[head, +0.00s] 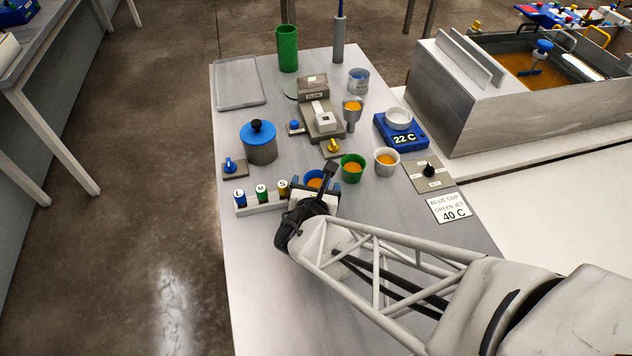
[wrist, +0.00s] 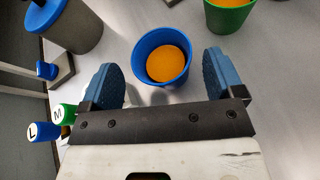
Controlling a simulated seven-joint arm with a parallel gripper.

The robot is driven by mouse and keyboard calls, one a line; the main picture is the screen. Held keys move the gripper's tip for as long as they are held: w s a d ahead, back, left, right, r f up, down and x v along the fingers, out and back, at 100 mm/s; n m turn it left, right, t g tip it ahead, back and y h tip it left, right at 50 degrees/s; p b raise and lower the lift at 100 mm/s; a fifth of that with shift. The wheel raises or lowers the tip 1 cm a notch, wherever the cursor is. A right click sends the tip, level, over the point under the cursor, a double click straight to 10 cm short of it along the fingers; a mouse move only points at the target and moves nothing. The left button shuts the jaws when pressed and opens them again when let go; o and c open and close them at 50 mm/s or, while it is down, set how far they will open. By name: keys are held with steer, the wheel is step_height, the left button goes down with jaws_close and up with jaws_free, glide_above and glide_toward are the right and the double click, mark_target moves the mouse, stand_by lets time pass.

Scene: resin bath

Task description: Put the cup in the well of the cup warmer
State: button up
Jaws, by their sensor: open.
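A blue cup (wrist: 140,62) with orange liquid stands upright on the table. In the wrist view it is between the two blue pads of my gripper (wrist: 160,66), with a visible gap to each pad. My gripper is open. In the head view the blue cup (head: 314,182) is partly hidden by my gripper (head: 318,190). The cup warmer (head: 385,131) is a blue box reading 22 C, with a pale round well (head: 398,117) on top that looks empty. It stands farther back and right of my gripper.
A green cup (head: 352,168) and a white cup (head: 386,162), both with orange liquid, stand between my gripper and the warmer. A dial plate (head: 429,174) and a sign (head: 449,207) reading "BLUE CUP GREEN JET 40 C" lie to the right. L, M, S plugs (head: 262,198) are left.

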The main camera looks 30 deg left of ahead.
steer(key=v, duration=0.9)
stand_by(0.9)
steer(key=shift+w+d+r+m+h, duration=0.3)
steer(key=shift+w+d+m, duration=0.05)
steer(key=shift+m, duration=0.05)
steer(key=w+d+r+m+g+h, duration=0.1)
steer(key=w+d+r+m+h, duration=0.2)
steer(key=d+m, duration=0.3)
steer(key=w+d+r+m+g+h, duration=0.1)
steer(key=w+d+r+m+h, duration=0.2)
steer(key=d+m, duration=0.35)
steer(key=w+d+r+m+g+h, duration=0.1)
steer(key=w+d+r+m+h, duration=0.25)
steer(key=d, duration=0.55)
steer(key=s+d+r+m+g+y, duration=0.2)
steer(key=s+d+r+m+g, duration=0.1)
steer(key=d+m, duration=0.6)
steer(key=s+d+r+m+g+y, duration=0.2)
steer(key=s+d+r+m, duration=0.3)
steer(key=d+m, duration=0.4)
steer(key=m+g, duration=0.1)
steer(key=m, duration=0.4)
steer(key=shift+s+r+g, duration=0.15)
steer(key=shift+s+g, duration=0.15)
steer(key=shift+s, duration=0.1)
